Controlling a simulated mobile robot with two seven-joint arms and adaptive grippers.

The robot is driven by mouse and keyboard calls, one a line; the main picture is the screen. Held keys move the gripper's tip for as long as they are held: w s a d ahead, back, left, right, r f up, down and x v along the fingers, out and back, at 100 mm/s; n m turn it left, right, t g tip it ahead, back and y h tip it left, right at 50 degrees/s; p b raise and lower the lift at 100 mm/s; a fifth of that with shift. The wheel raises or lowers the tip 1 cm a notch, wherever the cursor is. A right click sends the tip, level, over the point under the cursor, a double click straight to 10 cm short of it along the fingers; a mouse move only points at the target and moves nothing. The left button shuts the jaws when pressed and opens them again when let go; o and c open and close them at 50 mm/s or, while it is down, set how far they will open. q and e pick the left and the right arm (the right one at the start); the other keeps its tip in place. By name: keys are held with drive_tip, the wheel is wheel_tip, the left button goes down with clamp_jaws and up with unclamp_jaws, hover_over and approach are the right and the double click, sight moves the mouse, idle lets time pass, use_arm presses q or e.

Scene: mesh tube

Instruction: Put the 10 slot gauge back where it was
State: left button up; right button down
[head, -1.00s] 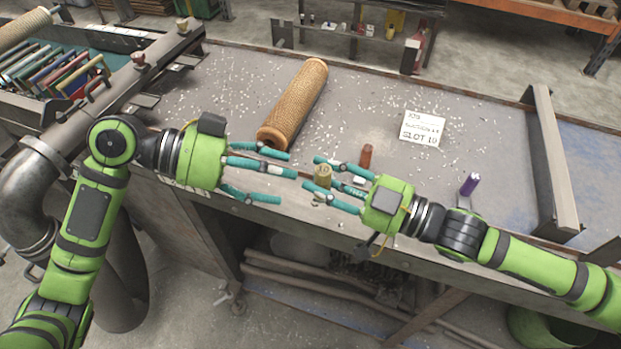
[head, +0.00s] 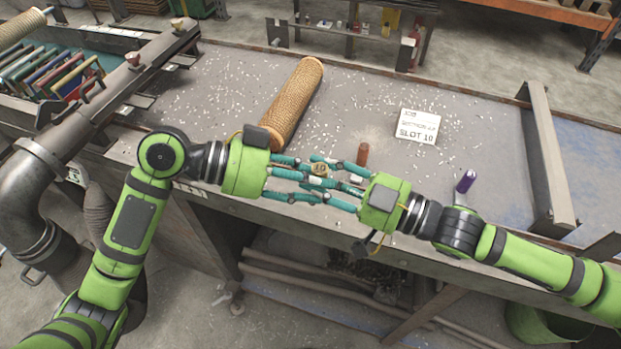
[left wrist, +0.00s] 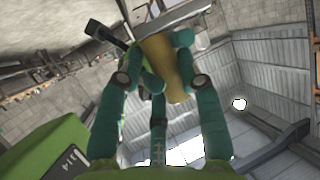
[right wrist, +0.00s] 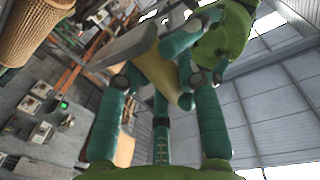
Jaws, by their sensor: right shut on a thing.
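The gauge with a brass-coloured handle (head: 320,169) is held above the bench's front edge; a 10 seemed to show on its end. My right gripper (head: 335,178) is shut on it from the right. My left gripper (head: 318,177) has come in from the left, its fingers spread around the same handle. In the left wrist view the handle (left wrist: 168,68) lies between the fingers, with a flat grey part beyond it. It also shows in the right wrist view (right wrist: 158,68). Contact with the left fingers is unclear. A white card (head: 417,126) reads SLOT 10.
A brown-red handled gauge (head: 362,154) stands just behind the grippers, and a purple-handled one (head: 466,181) stands to the right. A tan mesh tube (head: 290,103) lies at the left of the grey bench (head: 365,95). An upright metal rail (head: 548,160) bounds the right.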

use_arm(q)
clamp_jaws()
use_arm(e)
drive_tip(key=c, duration=0.8)
unclamp_jaws()
use_arm(q)
drive_tip(key=shift+r, duration=0.1)
use_arm(e)
drive_tip(key=shift+d+f, duration=0.1)
drive_tip(key=shift+f, duration=0.1)
drive_tip(key=d+f+m+t+h, duration=0.1)
drive_tip(key=d+m+t+h, duration=0.2)
drive_tip(key=d+m+h, duration=0.1)
drive_tip(key=s+d+f+m+t+h, duration=0.1)
drive_tip(key=d+m+t+h, duration=0.2)
drive_tip(key=d+h, duration=0.3)
drive_tip(key=d+f+m+t+h, duration=0.2)
drive_tip(key=d+m+t+h, duration=0.1)
drive_tip(key=d+m+h, duration=0.2)
drive_tip(key=shift+s+d+m+t+h, duration=0.3)
drive_tip(key=shift+s+d+t+h, duration=0.1)
drive_tip(key=shift+d+h, duration=0.1)
drive_tip(key=shift+d+f, duration=0.1)
